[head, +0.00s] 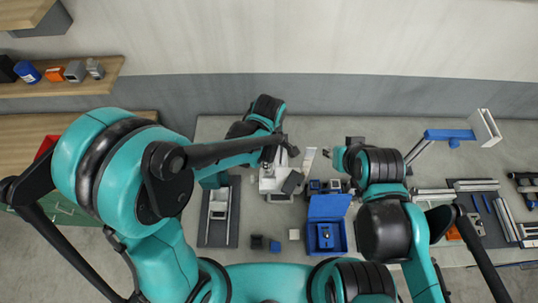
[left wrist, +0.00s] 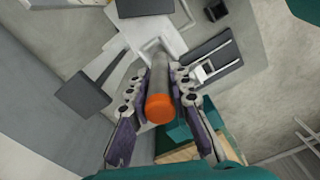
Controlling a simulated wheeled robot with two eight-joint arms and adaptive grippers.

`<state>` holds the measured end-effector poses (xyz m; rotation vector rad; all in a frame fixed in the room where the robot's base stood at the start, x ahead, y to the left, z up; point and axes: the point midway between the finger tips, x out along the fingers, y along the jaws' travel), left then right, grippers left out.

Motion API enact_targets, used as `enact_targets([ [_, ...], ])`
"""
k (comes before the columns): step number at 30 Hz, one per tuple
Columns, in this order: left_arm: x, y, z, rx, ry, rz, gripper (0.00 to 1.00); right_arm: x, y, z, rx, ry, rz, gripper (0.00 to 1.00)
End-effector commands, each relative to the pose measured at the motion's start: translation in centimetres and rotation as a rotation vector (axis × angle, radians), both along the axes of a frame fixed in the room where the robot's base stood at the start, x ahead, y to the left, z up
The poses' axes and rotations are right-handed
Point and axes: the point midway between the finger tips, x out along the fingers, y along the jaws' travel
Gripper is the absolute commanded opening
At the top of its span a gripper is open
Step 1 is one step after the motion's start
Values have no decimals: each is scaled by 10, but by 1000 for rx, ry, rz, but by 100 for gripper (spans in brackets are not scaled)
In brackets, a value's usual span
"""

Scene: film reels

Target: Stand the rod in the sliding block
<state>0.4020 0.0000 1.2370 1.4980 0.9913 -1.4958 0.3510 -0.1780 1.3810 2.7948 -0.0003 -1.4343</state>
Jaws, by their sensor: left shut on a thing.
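My left gripper (left wrist: 158,85) is shut on the rod (left wrist: 159,75), a grey cylinder with an orange end that faces the camera in the left wrist view. In the head view, my left gripper (head: 284,150) is above a pale fixture (head: 268,184) at the table's middle; the rod is hard to make out there. The fixture also shows beyond the rod in the left wrist view (left wrist: 150,20). I cannot tell which part is the sliding block, or whether the rod touches it. My right gripper (head: 340,158) is near the middle right; its fingers are too small to judge.
A blue open box (head: 342,210) stands right of the fixture. A dark mat (head: 230,236) with a pale frame lies left. Small blocks (head: 294,234) lie in front. A blue-and-white stand (head: 448,134) and several metal rails (head: 472,185) occupy the right side.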

Motion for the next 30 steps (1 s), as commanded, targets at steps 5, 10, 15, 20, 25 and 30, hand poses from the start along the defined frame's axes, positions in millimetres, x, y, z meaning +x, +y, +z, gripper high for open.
enact_targets([
  [5,1,0,-23,0,0,0,0,0,0,-17,0,0,0,37],
  [10,1,0,-37,0,0,0,0,0,0,-26,0,0,0,37],
  [15,1,0,-40,0,0,-1,0,0,0,-27,0,0,0,37],
  [20,1,0,-39,0,0,-1,0,0,0,-27,0,0,0,37],
  [25,1,0,-39,0,0,-1,0,0,0,-27,0,0,0,37],
  [30,1,0,-39,0,0,-1,0,0,0,-27,0,0,0,37],
])
